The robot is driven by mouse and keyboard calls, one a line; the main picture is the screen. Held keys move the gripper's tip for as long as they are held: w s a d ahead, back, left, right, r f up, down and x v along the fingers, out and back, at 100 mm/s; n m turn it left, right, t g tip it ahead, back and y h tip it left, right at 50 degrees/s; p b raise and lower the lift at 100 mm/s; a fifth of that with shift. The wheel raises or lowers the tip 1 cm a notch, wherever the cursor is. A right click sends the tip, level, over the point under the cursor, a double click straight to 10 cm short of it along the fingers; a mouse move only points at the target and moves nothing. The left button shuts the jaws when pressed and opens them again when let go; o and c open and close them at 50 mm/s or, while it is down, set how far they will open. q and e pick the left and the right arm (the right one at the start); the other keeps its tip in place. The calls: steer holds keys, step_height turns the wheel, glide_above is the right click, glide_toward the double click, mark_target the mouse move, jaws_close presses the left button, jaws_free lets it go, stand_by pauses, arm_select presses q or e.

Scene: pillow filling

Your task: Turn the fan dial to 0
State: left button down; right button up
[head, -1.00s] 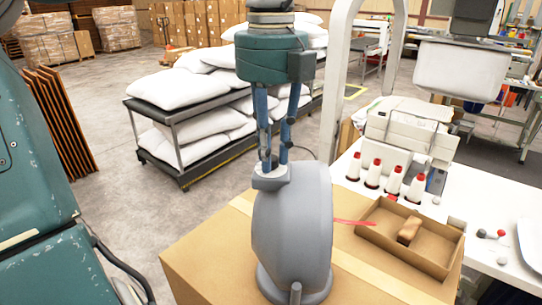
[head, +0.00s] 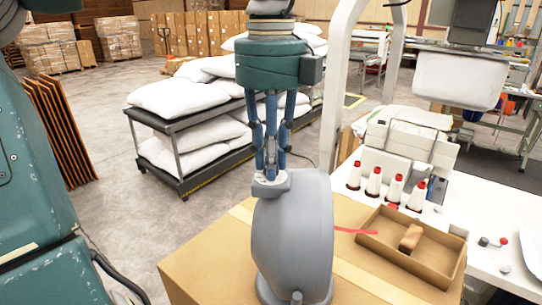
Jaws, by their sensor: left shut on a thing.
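A grey fan (head: 293,235) stands on a cardboard box, its rounded housing towards me. The fan dial (head: 270,184) sits at the top left of the housing. Its marking cannot be read from here. My left gripper (head: 270,174) points straight down from above, with its blue fingers closed on the dial. The fingertips hide part of the dial. My right gripper is not in view.
The cardboard box (head: 205,262) carries the fan. To the right, an open cardboard tray (head: 440,275) holds a brown block (head: 410,237). Several thread cones stand on the white table (head: 487,262). A cart (head: 188,160) with white pillows stands behind.

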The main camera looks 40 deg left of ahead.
arm_select(q)
steer(key=shift+r, duration=0.1)
steer(key=c, duration=1.5)
jaws_free()
steer(key=shift+c, duration=0.2)
step_height(320, 180, up, 12)
